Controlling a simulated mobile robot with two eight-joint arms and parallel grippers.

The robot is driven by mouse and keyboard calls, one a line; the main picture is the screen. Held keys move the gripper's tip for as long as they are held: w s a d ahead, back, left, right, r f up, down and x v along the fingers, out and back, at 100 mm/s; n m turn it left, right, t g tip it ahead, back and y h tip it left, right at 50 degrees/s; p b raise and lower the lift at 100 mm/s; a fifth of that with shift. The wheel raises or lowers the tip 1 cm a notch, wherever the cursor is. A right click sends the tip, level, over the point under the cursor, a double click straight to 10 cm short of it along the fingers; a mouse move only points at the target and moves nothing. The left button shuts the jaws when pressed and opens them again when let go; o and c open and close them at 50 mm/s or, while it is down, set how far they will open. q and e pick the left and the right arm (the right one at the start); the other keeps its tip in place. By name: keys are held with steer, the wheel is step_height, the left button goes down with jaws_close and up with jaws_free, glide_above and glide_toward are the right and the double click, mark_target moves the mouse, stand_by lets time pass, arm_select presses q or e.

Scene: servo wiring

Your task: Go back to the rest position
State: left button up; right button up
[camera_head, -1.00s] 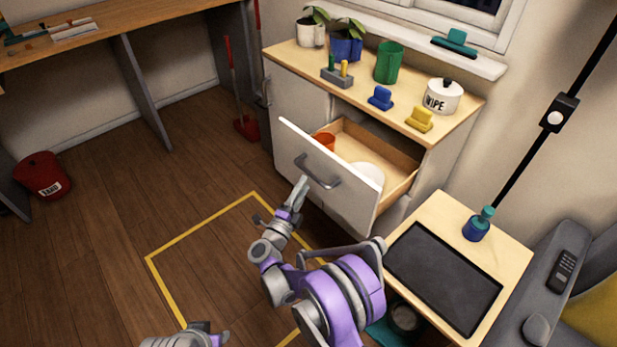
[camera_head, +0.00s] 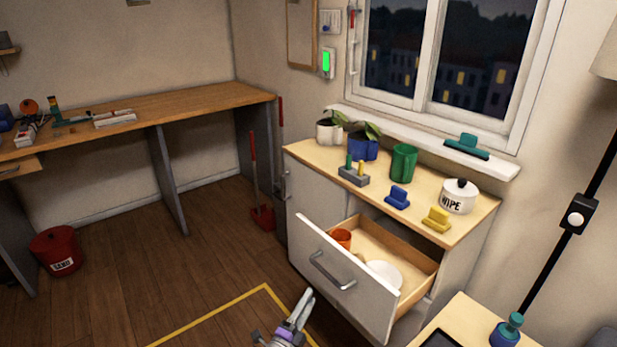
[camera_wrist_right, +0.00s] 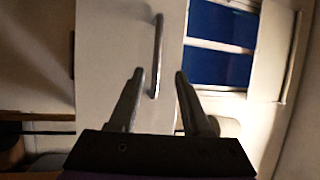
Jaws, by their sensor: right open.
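My right gripper (camera_head: 303,302) shows at the bottom of the head view, in front of and below the open drawer (camera_head: 345,282). In the right wrist view its two fingers (camera_wrist_right: 156,76) are apart with nothing between them. The drawer's handle (camera_wrist_right: 157,55) shows beyond the fingertips, and it also shows in the head view (camera_head: 331,272). I cannot tell from these frames exactly how far the fingers are from the handle. My left gripper is not in the head view.
The drawer juts out from the cabinet (camera_head: 310,190) and holds an orange cup (camera_head: 341,238) and a white dish (camera_head: 384,273). A side table (camera_head: 465,318) stands at the lower right. A red bucket (camera_head: 56,251) stands at the left. The wooden floor (camera_head: 190,275) between is clear.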

step_height(320, 180, up, 14)
steer(key=s+d+n+y, duration=0.2)
steer(key=d+n+y, duration=0.1)
steer(key=n+y, duration=1.05)
steer(key=s+d+f+n+g+h, duration=0.1)
steer(key=s+d+f+n+g, duration=0.3)
steer(key=s, duration=0.7)
steer(key=s+d+f+n+g+h, duration=0.2)
steer(key=s+d+f+g, duration=0.3)
steer(key=s, duration=0.7)
steer(key=s+d+f+n+g+h, duration=0.15)
steer(key=s+d+n+g, duration=0.35)
steer(key=s, duration=0.6)
arm_select(q)
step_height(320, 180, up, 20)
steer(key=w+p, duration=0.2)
steer(key=p, duration=1.6)
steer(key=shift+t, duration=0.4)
arm_select(e)
step_height(320, 180, up, 19)
steer(key=w+d+m+t, duration=0.1)
steer(key=w+m, duration=0.1)
steer(key=shift+w+f+t, duration=0.2)
steer(key=shift+w+t, duration=0.1)
steer(key=shift+w, duration=0.05)
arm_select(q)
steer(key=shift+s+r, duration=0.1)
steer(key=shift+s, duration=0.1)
arm_select(e)
steer(key=shift+s, duration=0.15)
